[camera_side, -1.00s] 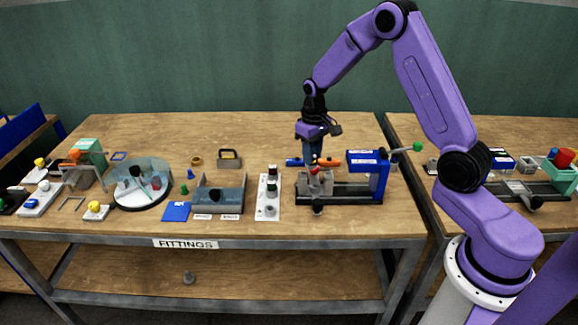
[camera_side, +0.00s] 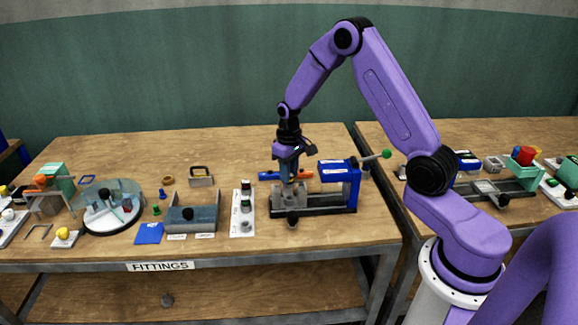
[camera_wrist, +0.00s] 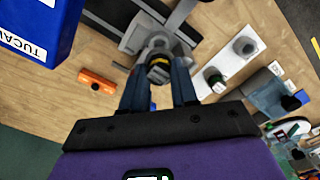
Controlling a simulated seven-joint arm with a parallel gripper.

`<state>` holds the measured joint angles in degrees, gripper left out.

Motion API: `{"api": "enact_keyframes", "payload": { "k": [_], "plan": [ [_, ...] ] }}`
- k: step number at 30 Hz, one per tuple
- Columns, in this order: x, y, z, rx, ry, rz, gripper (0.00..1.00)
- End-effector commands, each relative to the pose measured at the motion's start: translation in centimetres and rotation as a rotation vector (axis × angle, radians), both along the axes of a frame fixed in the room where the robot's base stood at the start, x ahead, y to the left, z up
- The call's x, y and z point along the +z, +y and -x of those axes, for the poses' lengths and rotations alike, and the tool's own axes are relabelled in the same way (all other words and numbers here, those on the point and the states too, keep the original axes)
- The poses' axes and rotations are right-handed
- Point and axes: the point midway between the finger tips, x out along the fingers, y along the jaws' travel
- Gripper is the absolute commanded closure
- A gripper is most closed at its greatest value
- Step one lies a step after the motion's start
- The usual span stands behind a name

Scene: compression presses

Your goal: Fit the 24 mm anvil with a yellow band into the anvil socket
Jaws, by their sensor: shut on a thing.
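My gripper (camera_side: 289,180) is shut on a dark anvil with a yellow band (camera_wrist: 158,60), seen between its blue fingertips in the wrist view. In the side view the fingers hide most of the anvil. They point down at the grey socket block (camera_side: 279,195) of the press, left of its blue frame (camera_side: 352,185). In the wrist view the grey block (camera_wrist: 140,32) lies around and beyond the anvil's end. I cannot tell whether the anvil is inside the socket, as its lower end is hidden.
A white rack (camera_side: 243,222) with other anvils stands left of the press. An orange piece (camera_side: 304,174) lies behind the fingers. A grey tray (camera_side: 204,217) and a round turntable (camera_side: 106,225) stand farther left.

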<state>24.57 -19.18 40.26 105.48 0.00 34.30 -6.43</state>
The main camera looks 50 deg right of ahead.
Motion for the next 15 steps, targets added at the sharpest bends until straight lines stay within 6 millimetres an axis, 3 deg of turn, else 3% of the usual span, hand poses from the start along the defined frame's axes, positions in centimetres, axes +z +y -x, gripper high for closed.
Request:
{"api": "enact_keyframes", "payload": {
  "k": [6, 15],
  "plan": [
    [-1.7, 0.0, 0.0, 0.0, 0.0, 0.0, 1.0],
    [-2.7, 0.0, -0.1, -0.001, -0.002, 0.0, 1.0]
  ]
}}
